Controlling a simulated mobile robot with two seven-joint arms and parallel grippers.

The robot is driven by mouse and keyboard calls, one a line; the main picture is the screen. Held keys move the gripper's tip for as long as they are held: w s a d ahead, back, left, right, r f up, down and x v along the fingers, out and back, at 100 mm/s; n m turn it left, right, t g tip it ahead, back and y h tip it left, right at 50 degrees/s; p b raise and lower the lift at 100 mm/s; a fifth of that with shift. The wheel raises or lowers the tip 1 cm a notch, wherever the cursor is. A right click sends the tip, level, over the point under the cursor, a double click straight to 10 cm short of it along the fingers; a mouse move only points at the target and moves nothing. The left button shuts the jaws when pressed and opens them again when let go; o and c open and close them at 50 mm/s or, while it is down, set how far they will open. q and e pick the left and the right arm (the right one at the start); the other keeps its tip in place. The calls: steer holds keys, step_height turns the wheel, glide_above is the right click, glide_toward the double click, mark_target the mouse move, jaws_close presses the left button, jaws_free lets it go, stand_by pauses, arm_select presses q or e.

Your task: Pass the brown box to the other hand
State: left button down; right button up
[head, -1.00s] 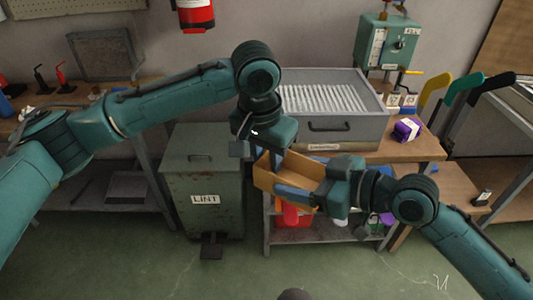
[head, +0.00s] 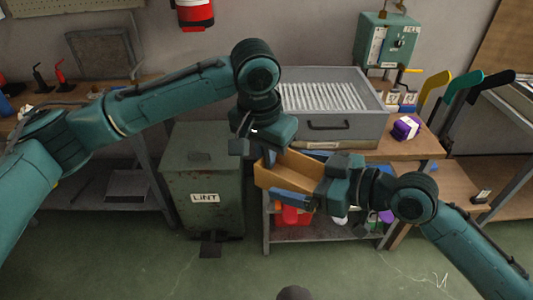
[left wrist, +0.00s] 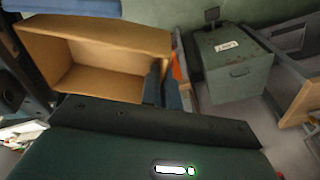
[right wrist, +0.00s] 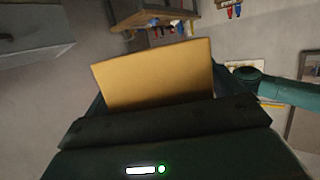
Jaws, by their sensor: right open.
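The brown box (head: 290,170) is an open-topped tray held in the air in front of the shelf unit, slightly tilted. My left gripper (head: 269,158) comes from above and is shut on the wall at its left end. In the left wrist view the two fingers sit close together at the edge of the box (left wrist: 100,45). My right gripper (head: 298,190) is at the right end of the box, open, with one blue finger along the outside of the near wall. In the right wrist view a flat side of the box (right wrist: 155,75) fills the space ahead of the right gripper.
A green lint bin (head: 203,175) stands left of the box. The shelf unit (head: 320,238) below holds red and purple items.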

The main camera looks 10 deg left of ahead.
steer(key=v, duration=1.2)
step_height(320, 180, down, 14)
steer(key=m+t+h, duration=0.3)
steer(key=m+t, duration=0.1)
steer(key=m, duration=0.1)
steer(key=s+d+f+m+h, duration=0.2)
steer(key=s+f+m+h, duration=0.2)
steer(key=f, duration=1)
steer(key=s+h, duration=0.2)
steer(key=s, duration=0.2)
steer(key=shift+s+f+m+h, duration=0.2)
steer(key=shift+f+m+h, duration=0.1)
